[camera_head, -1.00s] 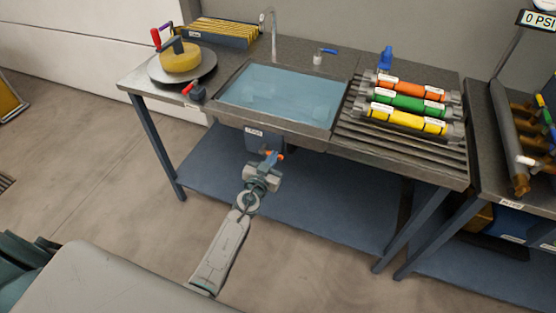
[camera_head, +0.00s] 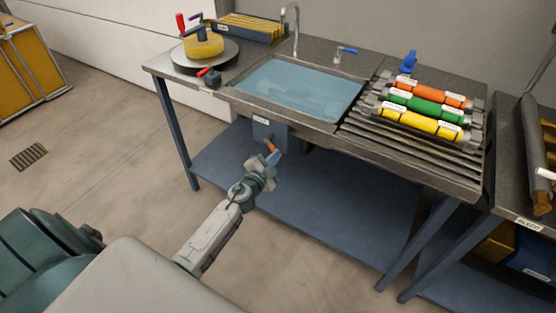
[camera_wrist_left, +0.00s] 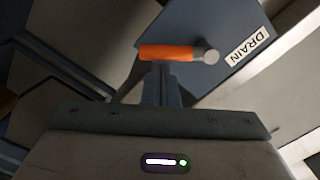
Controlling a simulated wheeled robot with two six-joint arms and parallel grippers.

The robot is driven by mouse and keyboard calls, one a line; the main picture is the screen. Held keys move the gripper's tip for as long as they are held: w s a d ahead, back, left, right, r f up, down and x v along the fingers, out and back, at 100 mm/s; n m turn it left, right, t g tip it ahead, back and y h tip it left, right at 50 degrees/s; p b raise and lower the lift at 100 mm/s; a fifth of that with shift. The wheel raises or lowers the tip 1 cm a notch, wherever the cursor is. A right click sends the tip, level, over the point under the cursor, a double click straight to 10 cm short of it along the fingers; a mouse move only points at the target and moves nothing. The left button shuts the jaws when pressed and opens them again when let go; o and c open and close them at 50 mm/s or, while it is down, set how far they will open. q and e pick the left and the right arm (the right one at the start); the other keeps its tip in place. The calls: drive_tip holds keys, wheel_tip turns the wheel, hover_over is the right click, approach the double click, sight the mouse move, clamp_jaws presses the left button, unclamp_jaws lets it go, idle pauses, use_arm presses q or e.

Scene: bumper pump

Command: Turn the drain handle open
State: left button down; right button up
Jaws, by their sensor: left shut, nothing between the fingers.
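The drain handle (camera_head: 270,146) is a small orange lever on the blue drain box (camera_head: 262,131) under the sink. In the left wrist view the orange handle (camera_wrist_left: 168,52) lies roughly level across the picture, with a grey round end at its right. The blue box (camera_wrist_left: 222,58) behind it carries a DRAIN label (camera_wrist_left: 247,46). My left gripper (camera_head: 273,159) is shut and empty, right at the handle. In the left wrist view its fingers (camera_wrist_left: 161,72) point at the handle's underside; whether they touch it I cannot tell. My right gripper is out of view.
The sink (camera_head: 300,90) above holds blue water. Three coloured cylinders (camera_head: 427,105) lie on the ribbed drainboard to its right. A blue lower shelf (camera_head: 330,210) and table legs lie beyond the gripper. Open floor (camera_head: 110,190) is at the left.

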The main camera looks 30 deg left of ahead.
use_arm(q)
drive_tip(key=shift+a+f+m+b, duration=0.45)
drive_tip(key=shift+m+b, duration=0.3)
drive_tip(key=shift+m, duration=0.5)
drive_tip(key=shift+a+f+m+b, duration=0.45)
drive_tip(key=shift+m+b, duration=0.3)
drive_tip(key=shift+m, duration=0.55)
drive_tip(key=shift+a+f+m+b, duration=0.4)
drive_tip(key=shift+m+b, duration=0.35)
drive_tip(key=shift+m, duration=0.5)
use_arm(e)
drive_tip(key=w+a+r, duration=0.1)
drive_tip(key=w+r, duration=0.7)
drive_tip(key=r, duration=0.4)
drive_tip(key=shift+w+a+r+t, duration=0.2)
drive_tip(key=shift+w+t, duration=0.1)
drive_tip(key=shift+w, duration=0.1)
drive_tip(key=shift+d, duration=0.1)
